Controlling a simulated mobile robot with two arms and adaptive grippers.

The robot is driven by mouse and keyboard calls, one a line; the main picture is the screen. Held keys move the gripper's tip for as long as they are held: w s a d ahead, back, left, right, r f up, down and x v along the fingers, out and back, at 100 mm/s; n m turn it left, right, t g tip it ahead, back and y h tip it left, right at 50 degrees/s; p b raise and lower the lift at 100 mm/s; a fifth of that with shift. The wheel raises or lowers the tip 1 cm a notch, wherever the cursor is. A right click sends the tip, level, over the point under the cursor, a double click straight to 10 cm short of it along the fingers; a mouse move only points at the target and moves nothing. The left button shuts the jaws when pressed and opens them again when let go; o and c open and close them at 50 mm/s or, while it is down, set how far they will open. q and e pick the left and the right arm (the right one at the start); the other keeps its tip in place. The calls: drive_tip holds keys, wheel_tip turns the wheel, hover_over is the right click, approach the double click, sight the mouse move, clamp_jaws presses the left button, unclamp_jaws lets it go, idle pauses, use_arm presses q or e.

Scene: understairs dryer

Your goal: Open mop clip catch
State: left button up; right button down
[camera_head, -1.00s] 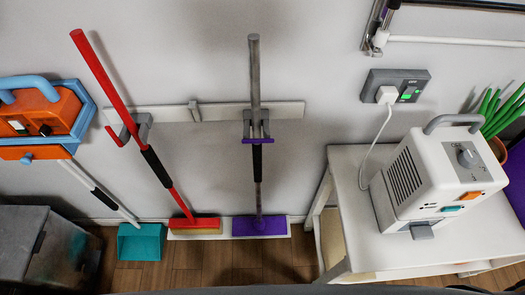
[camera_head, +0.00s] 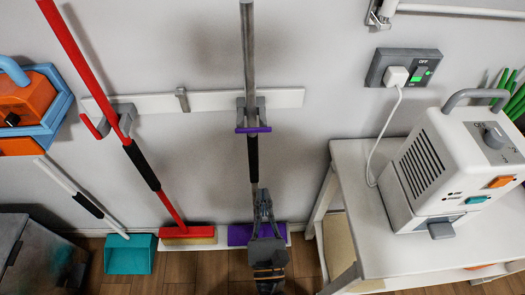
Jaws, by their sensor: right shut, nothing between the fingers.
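The mop, with a grey pole (camera_head: 248,60), a black grip and a purple head (camera_head: 240,234), stands upright against the wall. A grey clip (camera_head: 261,103) on the white wall rail holds its pole. A purple catch (camera_head: 254,130) lies level across the front of the clip. My right gripper (camera_head: 262,192) comes up from the bottom, fingertips upward, in front of the mop's lower pole and below the catch. It is shut and empty, apart from the catch. It hides part of the lower pole and head. My left gripper is out of view.
A red broom (camera_head: 146,166) leans in another clip at left, whose red catch (camera_head: 92,127) sticks out sideways. A teal dustpan (camera_head: 130,254) stands beside it. A white table (camera_head: 352,200) with a white appliance (camera_head: 446,165) stands at right. A grey bin (camera_head: 40,255) is at lower left.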

sight(253, 130)
drive_tip(key=shift+d+r+m, duration=0.15)
drive_tip(key=shift+r+m, duration=0.25)
drive_tip(key=shift+m, duration=0.2)
drive_tip(key=w+r+p, duration=0.5)
drive_tip(key=w+r, duration=0.1)
drive_tip(key=w, duration=0.3)
drive_tip(key=shift+w+r, duration=0.2)
drive_tip(key=shift+w, duration=0.1)
